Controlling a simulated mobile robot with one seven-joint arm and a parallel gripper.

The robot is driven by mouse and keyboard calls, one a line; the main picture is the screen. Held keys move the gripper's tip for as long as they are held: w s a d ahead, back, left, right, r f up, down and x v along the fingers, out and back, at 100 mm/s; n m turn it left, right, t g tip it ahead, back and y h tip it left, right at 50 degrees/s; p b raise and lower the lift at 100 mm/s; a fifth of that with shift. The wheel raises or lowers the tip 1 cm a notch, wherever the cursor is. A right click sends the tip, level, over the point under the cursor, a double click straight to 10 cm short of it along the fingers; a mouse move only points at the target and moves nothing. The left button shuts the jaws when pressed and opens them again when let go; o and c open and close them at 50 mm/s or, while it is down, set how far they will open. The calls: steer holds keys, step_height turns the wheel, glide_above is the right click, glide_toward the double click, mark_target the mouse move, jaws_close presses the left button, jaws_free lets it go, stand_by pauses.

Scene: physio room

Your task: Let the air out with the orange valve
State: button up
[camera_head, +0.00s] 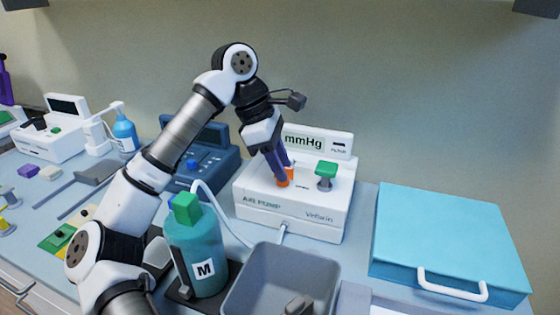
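The white air pump (309,218) with an mmHg display stands at the back middle of the worktop. Its orange valve (283,181) sticks up from the top at the left. A green T-shaped handle (326,173) stands right of the valve. My gripper (283,173) points down at the orange valve, its purple fingers at the valve's upper part and hiding some of it. I cannot tell from this view whether the fingers are closed on the valve or just around it.
A teal bottle (197,258) marked M and a grey bin (276,285) stand in front of the pump. A white tube (222,216) runs to the pump's front. A blue case (447,238) lies at the right. A dark blue device (205,165) stands left of the pump.

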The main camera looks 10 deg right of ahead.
steer(key=c, duration=0.6)
steer(key=shift+c, duration=0.2)
steer(key=shift+n, duration=0.3)
steer(key=n+t+b, duration=0.1)
steer(key=n+b, duration=0.1)
steer(key=shift+f+n, duration=0.15)
steer(key=shift+n, duration=0.15)
steer(key=n+t+b, duration=0.2)
steer(key=n+b, duration=0.1)
steer(key=n, duration=0.1)
steer(key=shift+s, duration=0.15)
steer(key=n+b, duration=0.1)
steer(key=n, duration=0.1)
steer(key=n+t+b, duration=0.1)
steer(key=n, duration=0.2)
steer(key=shift+s+t+y, duration=0.15)
steer(key=shift+t+y, duration=0.15)
steer(key=shift+y, duration=0.1)
steer(key=shift+d+n+t+y+b, duration=0.1)
steer(key=shift+n+t+y+b, duration=0.3)
steer(key=shift+n+b, duration=1.05)
steer(key=shift+n+p, duration=0.35)
steer(key=shift+n, duration=0.2)
